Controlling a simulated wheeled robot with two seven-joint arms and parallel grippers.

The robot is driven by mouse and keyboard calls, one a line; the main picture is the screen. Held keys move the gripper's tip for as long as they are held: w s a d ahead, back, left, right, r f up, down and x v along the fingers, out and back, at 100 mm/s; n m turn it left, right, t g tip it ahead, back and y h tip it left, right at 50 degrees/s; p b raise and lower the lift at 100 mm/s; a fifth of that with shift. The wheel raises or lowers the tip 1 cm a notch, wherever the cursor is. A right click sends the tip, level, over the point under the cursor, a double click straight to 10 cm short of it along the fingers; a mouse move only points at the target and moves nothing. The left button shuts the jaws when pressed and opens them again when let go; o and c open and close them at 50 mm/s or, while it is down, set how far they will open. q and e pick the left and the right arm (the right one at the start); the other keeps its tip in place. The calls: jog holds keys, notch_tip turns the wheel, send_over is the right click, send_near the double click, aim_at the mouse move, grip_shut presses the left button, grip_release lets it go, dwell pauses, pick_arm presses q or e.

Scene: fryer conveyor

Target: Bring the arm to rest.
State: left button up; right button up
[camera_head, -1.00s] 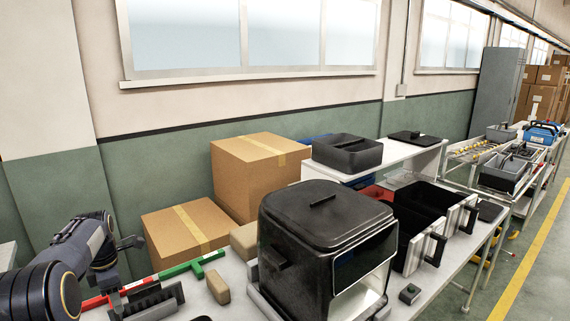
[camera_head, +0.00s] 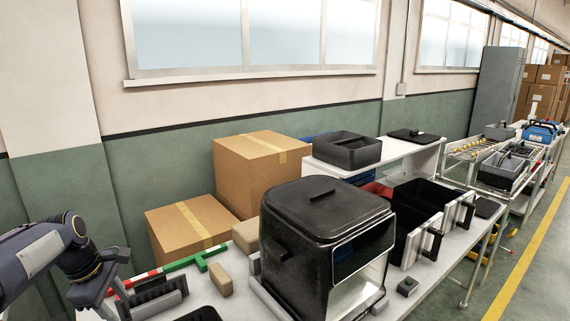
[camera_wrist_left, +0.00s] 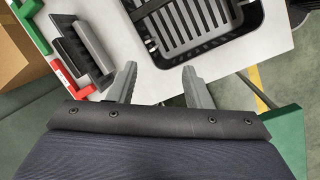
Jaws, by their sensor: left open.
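My left arm comes in from the left in the head view. My left gripper (camera_head: 112,272) is near the table's left end, close to the red, white and green bar. In the left wrist view my left gripper (camera_wrist_left: 158,84) shows two grey fingers spread apart with nothing between them. The fingers point toward the table edge, with a black slatted basket (camera_wrist_left: 200,22) beyond them. My right gripper is in neither view.
A black fryer (camera_head: 315,235) stands on the white table (camera_head: 425,268). Black bins (camera_head: 425,205) with handles sit to its right. Cardboard boxes (camera_head: 190,228) stand behind the table. A dark ribbed holder (camera_head: 155,298) and a tan block (camera_head: 221,280) lie near my left gripper.

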pick_arm(q)
jog(key=s+d+r+m+t+h, duration=0.2)
jog(key=s+d+r+m+t, duration=0.1)
jog(key=s+d+m, duration=0.85)
jog(key=s+d+f+m, duration=0.2)
jog(key=s+d+m, duration=0.1)
jog(key=s, duration=0.2)
jog(key=s+d+f+m, duration=0.2)
jog(key=s+d+m, duration=0.1)
jog(key=s, duration=0.3)
jog(key=shift+s+d+f+t, duration=0.25)
jog(key=shift+s+d+t, duration=0.05)
jog(key=shift+d, duration=0.25)
